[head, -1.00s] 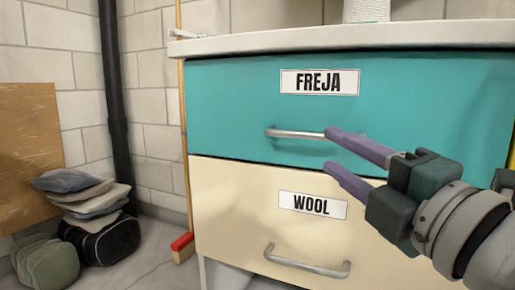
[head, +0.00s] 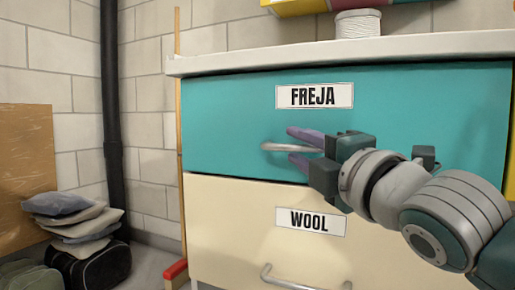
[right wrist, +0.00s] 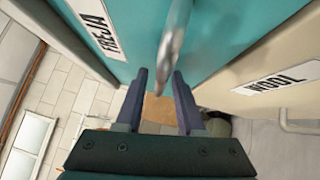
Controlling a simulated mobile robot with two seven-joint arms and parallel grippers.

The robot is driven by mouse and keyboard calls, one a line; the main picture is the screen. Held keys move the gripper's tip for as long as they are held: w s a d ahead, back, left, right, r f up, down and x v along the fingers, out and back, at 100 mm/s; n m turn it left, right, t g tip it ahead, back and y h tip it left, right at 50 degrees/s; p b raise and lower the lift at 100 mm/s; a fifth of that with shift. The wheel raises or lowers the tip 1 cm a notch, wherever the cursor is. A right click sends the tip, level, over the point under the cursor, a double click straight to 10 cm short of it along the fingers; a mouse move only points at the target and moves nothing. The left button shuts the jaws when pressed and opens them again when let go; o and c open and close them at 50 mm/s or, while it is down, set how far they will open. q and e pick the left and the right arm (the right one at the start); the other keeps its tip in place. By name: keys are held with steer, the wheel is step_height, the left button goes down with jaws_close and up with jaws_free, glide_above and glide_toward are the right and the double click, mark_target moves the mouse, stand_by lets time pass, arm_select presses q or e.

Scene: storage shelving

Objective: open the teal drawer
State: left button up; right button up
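The teal drawer (head: 225,115) with the FREJA label (head: 314,96) is the upper drawer of a white-topped cabinet, and its front looks closed. Its silver bar handle (head: 275,147) runs sideways below the label. My right gripper (head: 292,146) is open, with one purple finger above the handle and one below it. In the right wrist view, the handle (right wrist: 172,50) lies between the two spread fingertips (right wrist: 160,75), with a gap on each side. The handle's right part is hidden behind my gripper in the head view. My left gripper is not in view.
Below is a cream drawer (head: 225,225) labelled WOOL, with its own handle (head: 290,280). A spool (head: 358,24) stands on the white top (head: 225,63). Stacked cushions (head: 75,215), a black bag (head: 95,265) and a dark pipe (head: 110,120) are at left.

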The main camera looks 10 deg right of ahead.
jaws_close()
stand_by(1.2)
